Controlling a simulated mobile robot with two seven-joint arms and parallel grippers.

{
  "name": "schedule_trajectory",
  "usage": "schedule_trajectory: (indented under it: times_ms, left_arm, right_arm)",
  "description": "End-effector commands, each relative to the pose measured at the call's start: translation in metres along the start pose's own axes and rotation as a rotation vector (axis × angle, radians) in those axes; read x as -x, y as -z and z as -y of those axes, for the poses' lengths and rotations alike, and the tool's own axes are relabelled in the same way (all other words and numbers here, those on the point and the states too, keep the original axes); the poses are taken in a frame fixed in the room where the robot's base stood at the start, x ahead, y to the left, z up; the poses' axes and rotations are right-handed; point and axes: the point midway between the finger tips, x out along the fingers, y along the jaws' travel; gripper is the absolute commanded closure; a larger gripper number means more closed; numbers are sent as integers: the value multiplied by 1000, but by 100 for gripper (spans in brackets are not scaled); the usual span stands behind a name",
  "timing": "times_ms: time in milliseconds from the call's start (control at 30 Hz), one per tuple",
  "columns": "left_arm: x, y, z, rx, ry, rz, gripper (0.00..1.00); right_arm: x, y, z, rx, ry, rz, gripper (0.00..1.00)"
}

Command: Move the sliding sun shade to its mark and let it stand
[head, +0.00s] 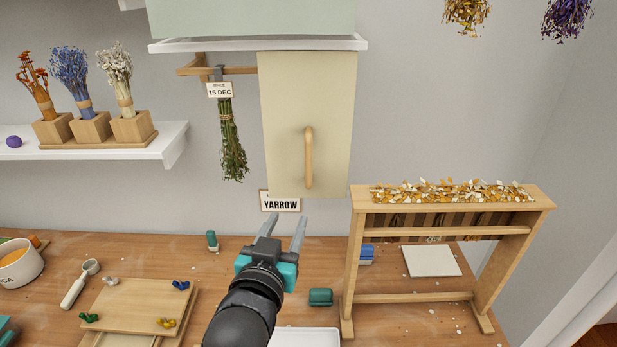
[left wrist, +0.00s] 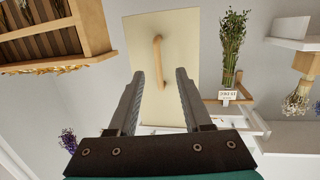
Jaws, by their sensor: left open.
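The sun shade (head: 290,110) is a flat cream panel hanging from a wooden rail (head: 238,71) under the wall shelf, with a vertical wooden handle (head: 308,157). In the left wrist view the panel (left wrist: 183,80) and its handle (left wrist: 159,61) lie ahead, beyond my fingers. A bunch of dried stems (head: 231,140) hangs just left of the panel under a "15 DEC" tag (head: 219,90). A "YARROW" label (head: 280,204) is on the wall below the panel. My left gripper (head: 286,223) is open and empty, below the handle and apart from it. My right gripper is not in view.
A wooden rack (head: 453,232) with dried petals on top stands on the table at right. A shelf (head: 100,152) holds dried bouquets in wooden blocks.

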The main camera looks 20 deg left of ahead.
Motion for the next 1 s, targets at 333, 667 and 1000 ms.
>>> schedule_trajectory:
  times_ms: [333, 667, 1000]
  left_arm:
    - [-16, 34, -6, 8, -10, -130, 51]
    - [-64, 40, -6, 7, -9, -127, 51]
    - [-116, 45, -7, 8, -9, -125, 51]
  right_arm:
    - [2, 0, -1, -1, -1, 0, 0]
    - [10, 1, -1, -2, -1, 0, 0]
    - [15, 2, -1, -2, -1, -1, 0]
